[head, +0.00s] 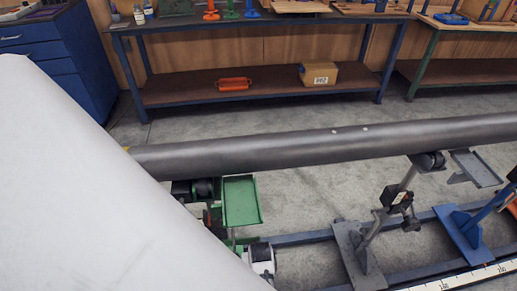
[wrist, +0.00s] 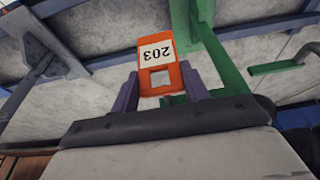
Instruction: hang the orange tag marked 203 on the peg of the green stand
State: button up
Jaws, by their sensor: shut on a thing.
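The orange tag (wrist: 183,75) shows in the wrist view with a white label reading 203, upside down in the picture, and a square opening beside the label. My gripper (wrist: 160,84) is shut on it, with a finger at either side. The green stand (wrist: 222,62) is just beyond and right of the tag. A green bar (wrist: 275,67) juts in at the right; I cannot tell whether it is the peg. In the head view the green stand (head: 241,201) is below the pipe, with its tray showing. My gripper and the tag are hidden there.
The long grey pipe (head: 300,148) crosses above the stands. A grey stand (head: 358,250) and a blue stand (head: 466,238) are to the right on rails. A workbench (head: 260,90) at the back holds an orange item (head: 234,84) and a box (head: 318,74) on its shelf.

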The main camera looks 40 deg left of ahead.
jog(key=shift+w+a+f+b, duration=0.2)
jog(key=shift+w+a+b, duration=1)
jog(key=shift+a, duration=0.2)
jog(key=shift+w+a, duration=0.35)
jog(key=shift+a, duration=0.05)
jog(key=shift+a, duration=0.1)
jog(key=o, duration=1)
jog(key=shift+o, duration=0.2)
jog(key=v, duration=1.3)
jog(key=shift+r, duration=0.35)
jog(key=shift+s, duration=0.15)
